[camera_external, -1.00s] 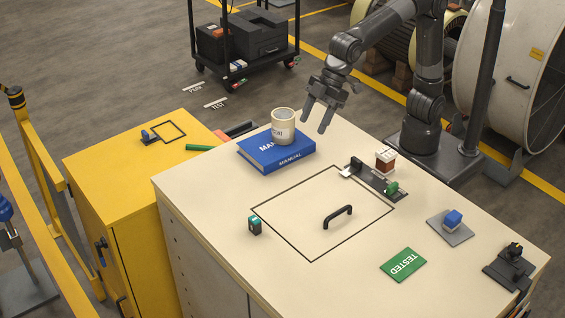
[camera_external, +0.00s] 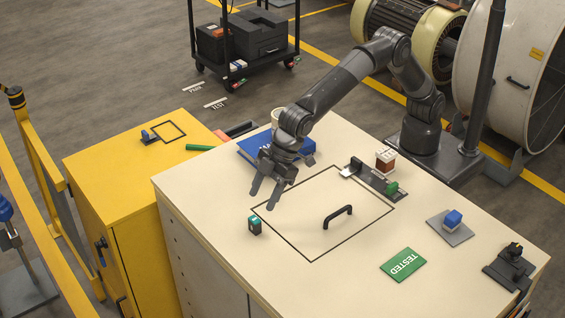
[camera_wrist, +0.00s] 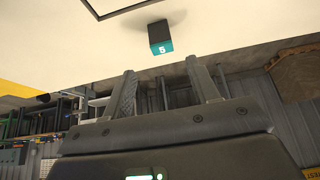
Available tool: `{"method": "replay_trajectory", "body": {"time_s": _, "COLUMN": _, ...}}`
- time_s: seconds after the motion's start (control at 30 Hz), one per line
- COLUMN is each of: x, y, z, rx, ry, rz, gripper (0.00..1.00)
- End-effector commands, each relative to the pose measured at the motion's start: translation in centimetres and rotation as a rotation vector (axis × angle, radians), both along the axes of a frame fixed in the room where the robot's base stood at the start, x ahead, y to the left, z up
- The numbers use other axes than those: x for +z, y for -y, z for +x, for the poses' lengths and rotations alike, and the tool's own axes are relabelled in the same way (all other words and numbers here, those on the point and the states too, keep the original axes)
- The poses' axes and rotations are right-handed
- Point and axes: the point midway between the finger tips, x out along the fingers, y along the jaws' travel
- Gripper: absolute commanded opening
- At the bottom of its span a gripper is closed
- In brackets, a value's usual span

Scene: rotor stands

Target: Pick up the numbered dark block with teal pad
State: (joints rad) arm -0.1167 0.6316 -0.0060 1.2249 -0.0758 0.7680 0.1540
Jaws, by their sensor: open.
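The dark block (camera_external: 254,228) with a teal pad sits on the cream cabinet top, just outside the left corner of the black outlined square. In the wrist view the block (camera_wrist: 159,35) shows a teal face with a white number that looks like 5. My gripper (camera_external: 262,202) is open and empty, above the cabinet top and a little behind the block, apart from it. In the wrist view the two fingers (camera_wrist: 165,85) point toward the block, which lies beyond their tips.
A black handle (camera_external: 338,217) stands inside the outlined square. A blue book (camera_external: 255,152) and a mug (camera_external: 277,117) are behind my arm, partly hidden. A green TESTED card (camera_external: 403,264) lies to the right. The cabinet's front-left edge is close to the block.

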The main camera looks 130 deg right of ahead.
Motion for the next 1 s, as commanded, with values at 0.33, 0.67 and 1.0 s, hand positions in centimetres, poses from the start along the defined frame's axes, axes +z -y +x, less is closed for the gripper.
{"method": "replay_trajectory", "body": {"time_s": 0.33, "x": -3.3, "y": -0.1, "z": 1.8, "rx": 0.000, "ry": -0.002, "rz": 0.000, "gripper": 0.55}}
{"method": "replay_trajectory", "body": {"time_s": 0.67, "x": -6.9, "y": -0.4, "z": 3.7, "rx": 0.000, "ry": -0.001, "rz": 0.000, "gripper": 0.55}}
{"method": "replay_trajectory", "body": {"time_s": 1.0, "x": -6.9, "y": -0.3, "z": 3.7, "rx": 0.000, "ry": 0.000, "rz": 0.000, "gripper": 0.44}}
